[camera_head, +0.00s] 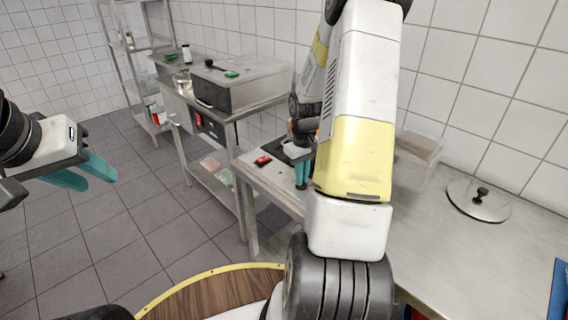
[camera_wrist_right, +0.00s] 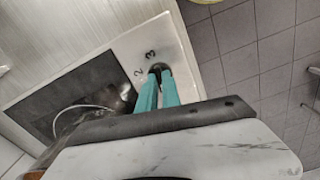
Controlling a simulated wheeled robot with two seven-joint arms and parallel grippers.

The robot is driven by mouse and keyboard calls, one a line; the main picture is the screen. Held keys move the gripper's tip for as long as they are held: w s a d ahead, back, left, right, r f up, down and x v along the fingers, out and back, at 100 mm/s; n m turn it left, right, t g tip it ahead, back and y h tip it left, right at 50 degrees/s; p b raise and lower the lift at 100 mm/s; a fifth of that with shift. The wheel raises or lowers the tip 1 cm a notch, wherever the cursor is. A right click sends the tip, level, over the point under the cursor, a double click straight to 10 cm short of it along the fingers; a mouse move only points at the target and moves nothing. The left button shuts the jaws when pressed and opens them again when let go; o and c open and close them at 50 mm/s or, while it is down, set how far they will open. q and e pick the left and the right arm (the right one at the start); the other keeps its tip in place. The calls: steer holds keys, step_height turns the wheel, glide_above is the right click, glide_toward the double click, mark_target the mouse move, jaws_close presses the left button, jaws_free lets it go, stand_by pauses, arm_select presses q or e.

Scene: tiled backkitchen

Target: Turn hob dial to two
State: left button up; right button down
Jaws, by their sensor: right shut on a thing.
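The hob in the right wrist view has a dark glass top (camera_wrist_right: 70,95) and a pale front strip (camera_wrist_right: 128,48) with the printed numbers 2 and 3. A small dark dial (camera_wrist_right: 157,69) sits beside the 3, between the teal fingertips of my right gripper (camera_wrist_right: 158,80), which is shut on it. The fingers cover part of the dial, and I cannot tell where its pointer is. In the head view my right gripper (camera_head: 303,172) is low over the counter, partly hidden by my own arm. My left gripper (camera_head: 88,172) is open and empty over the floor at the left.
A steel counter (camera_head: 440,255) runs along the right, with a round lid (camera_head: 479,199) and a clear container (camera_head: 418,155). A small red and black object (camera_head: 263,161) lies near the counter's edge. The tiled floor (camera_head: 150,215) is clear.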

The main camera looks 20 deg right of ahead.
steer(key=m, duration=2.1)
steer(key=shift+m, duration=0.4)
steer(key=c, duration=1.5)
jaws_free()
steer(key=shift+c, duration=0.2)
